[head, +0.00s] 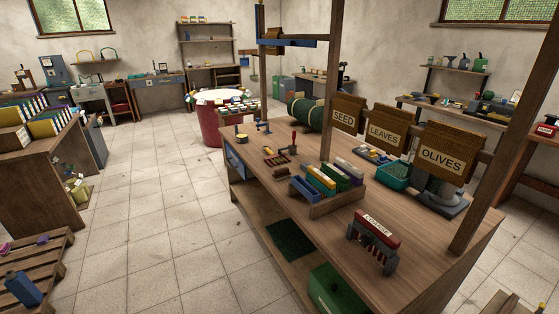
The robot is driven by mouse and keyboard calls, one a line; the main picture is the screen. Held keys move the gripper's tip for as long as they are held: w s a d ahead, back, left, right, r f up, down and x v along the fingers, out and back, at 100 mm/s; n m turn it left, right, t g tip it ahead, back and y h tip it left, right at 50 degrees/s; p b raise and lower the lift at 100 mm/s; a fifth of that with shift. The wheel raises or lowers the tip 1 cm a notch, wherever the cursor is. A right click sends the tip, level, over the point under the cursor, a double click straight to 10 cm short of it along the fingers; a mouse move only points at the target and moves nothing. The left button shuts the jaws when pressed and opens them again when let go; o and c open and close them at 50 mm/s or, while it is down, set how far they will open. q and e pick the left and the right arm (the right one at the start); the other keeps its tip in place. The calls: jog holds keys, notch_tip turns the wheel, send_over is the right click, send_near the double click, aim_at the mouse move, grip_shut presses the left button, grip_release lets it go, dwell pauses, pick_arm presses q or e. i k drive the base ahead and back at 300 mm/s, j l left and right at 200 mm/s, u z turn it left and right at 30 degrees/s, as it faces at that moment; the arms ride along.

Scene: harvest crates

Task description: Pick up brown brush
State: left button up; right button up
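I cannot pick out a brown brush for certain. A small brown item with dark parts on top (276,158) lies on the left part of the wooden workbench (425,262). It is too small to tell whether it is a brush. A red-handled tool (293,141) stands just right of it. Neither of my grippers shows in the head view.
The bench holds a blue bin (303,188), colored upright packets, a red-topped COARSE stand (377,238) and a teal basket (397,175). A pallet (38,250) lies at left. The tiled floor between is free.

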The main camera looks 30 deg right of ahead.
aim_at(284, 173)
jog(key=i+z, duration=0.15)
jog(key=i, duration=0.35)
jog(key=i+j+z, duration=0.15)
jog(key=i, duration=0.4)
jog(key=i+z, duration=0.15)
jog(key=i, duration=0.35)
